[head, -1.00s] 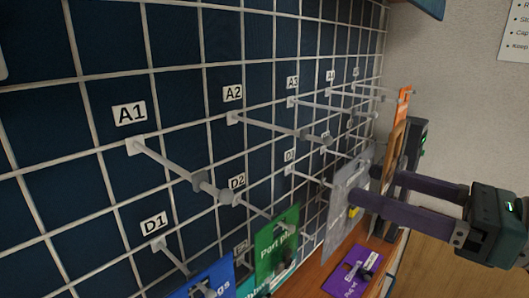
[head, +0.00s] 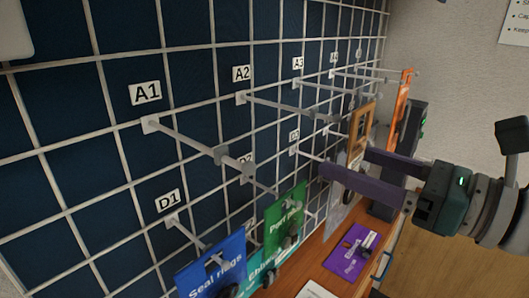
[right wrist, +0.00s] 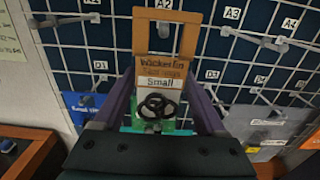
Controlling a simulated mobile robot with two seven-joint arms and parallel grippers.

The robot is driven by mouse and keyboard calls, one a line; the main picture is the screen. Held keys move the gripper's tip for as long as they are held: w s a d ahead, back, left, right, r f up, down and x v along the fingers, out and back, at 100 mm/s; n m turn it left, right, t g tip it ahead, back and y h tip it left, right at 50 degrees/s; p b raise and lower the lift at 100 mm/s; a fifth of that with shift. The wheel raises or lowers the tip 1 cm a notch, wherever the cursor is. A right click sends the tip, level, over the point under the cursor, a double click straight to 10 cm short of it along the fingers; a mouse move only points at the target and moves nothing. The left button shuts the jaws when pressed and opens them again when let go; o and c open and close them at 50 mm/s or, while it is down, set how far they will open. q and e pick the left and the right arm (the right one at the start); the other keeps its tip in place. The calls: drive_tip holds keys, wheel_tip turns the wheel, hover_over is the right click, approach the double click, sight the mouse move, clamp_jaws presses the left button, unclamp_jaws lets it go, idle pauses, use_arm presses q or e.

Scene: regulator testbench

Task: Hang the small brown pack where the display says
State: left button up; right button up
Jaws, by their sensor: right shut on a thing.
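The small brown pack (right wrist: 161,52) fills the middle of the right wrist view, its label ending in "Small", with a slot at its top and dark round parts at its bottom. It also shows in the head view (head: 361,122), upright beyond the near finger. My right gripper (head: 344,163) is shut on it, in front of the pegboard grid. The hooks labelled A1 (head: 200,146), A2 (head: 290,107) and A3 (head: 335,90) stick out with nothing hanging on them. The display's text is not visible. My left gripper is not in view.
A blue Seal rings pack (head: 212,272), a green pack (head: 284,222) and a teal pack (head: 262,270) hang low on the board. An orange pack (head: 403,98) hangs farther along. A purple pack (head: 351,250) lies on the wooden ledge. A dark device (head: 414,128) stands behind the gripper.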

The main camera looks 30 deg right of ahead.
drive_tip(key=shift+f+b+x, duration=0.1)
drive_tip(key=shift+f+x, duration=0.05)
drive_tip(key=shift+x, duration=0.75)
drive_tip(key=shift+f+b+x, duration=0.15)
drive_tip(key=shift+x, duration=0.75)
drive_tip(key=shift+f+b+x, duration=0.1)
drive_tip(key=shift+f+x, duration=0.1)
drive_tip(key=shift+x, duration=0.65)
drive_tip(key=o, duration=1.4)
